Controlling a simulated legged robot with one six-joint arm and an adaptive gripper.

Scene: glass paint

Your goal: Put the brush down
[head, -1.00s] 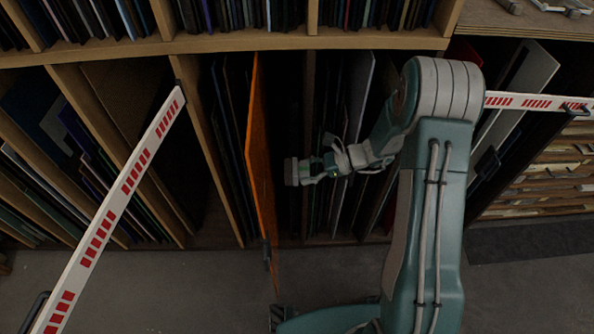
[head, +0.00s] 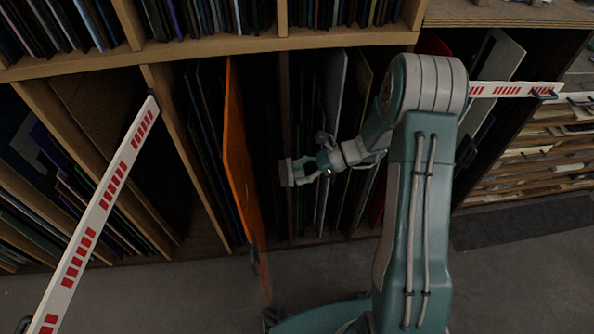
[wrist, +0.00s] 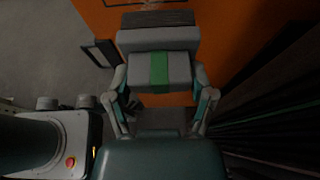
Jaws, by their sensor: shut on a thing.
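My gripper (head: 318,166) is shut on a wide grey brush (head: 288,172), held in the air in front of the shelf's upright slots. The wrist view shows the brush (wrist: 158,38) as a grey block with a green stripe and a dark ridged edge at its far end, between my gripper's two fingers (wrist: 160,100). In the head view the brush is just right of an orange sheet (head: 240,150), with a dark gap between them. In the wrist view the orange sheet (wrist: 240,35) lies behind the brush.
A wooden rack (head: 208,40) with upright glass sheets fills the background. Red-and-white striped bars flank me, a long one (head: 103,205) at left and another (head: 512,89) at right. A dark handle (head: 254,252) sits low on the orange sheet. Grey floor (head: 130,295) is open in front.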

